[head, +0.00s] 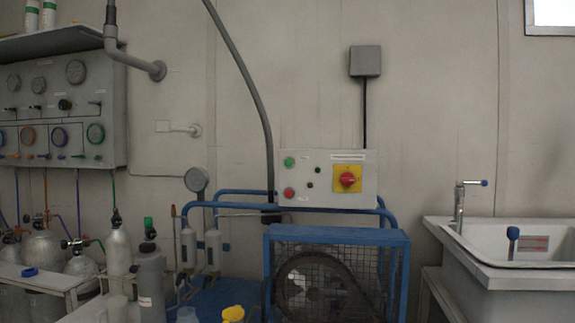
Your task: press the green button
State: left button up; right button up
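The green button (289,162) is a round green cap at the upper left of a pale control box (328,196) on the wall side of the blue compressor frame. A red button (289,193) sits straight below it. A red rotary switch on a yellow plate (347,179) is to the right on the same box. Nothing covers the green button. Neither of my grippers shows in the head view.
A blue caged compressor (335,232) stands below the box. Gas cylinders (118,256) and a gauge panel (118,140) are at the left. A round gauge (198,180) stands left of the box. A sink (480,265) with a tap is at the right.

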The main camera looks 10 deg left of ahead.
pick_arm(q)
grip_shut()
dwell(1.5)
